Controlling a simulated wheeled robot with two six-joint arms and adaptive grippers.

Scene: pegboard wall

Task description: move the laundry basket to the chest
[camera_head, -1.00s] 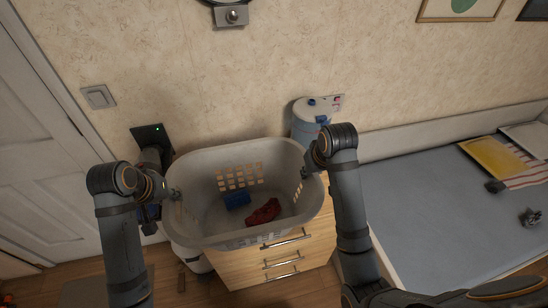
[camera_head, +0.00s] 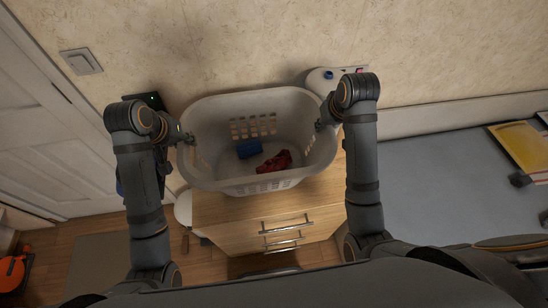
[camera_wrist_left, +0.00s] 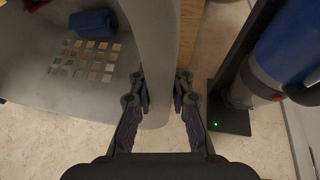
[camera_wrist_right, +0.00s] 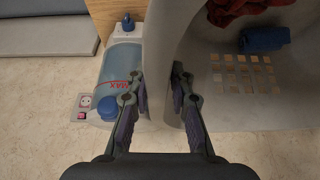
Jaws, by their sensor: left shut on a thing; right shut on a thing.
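The pale grey laundry basket (camera_head: 222,180) is upright over the back part of the light wooden chest (camera_head: 265,210) against the wall; I cannot tell whether its base touches the chest top. It holds a red cloth (camera_head: 274,162) and a blue cloth (camera_head: 249,148). My left gripper (camera_head: 186,138) is shut on the basket's left rim; the left wrist view shows its fingers (camera_wrist_left: 160,92) on both sides of the wall. My right gripper (camera_head: 321,125) is shut on the right rim, its fingers (camera_wrist_right: 160,92) likewise astride the wall.
A water tank with a blue cap (camera_head: 325,77) stands by the wall, right of the basket, close to my right gripper. A dark device with a green light (camera_head: 148,99) is at the left. A bed (camera_head: 440,185) fills the right; a door (camera_head: 50,140) is left.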

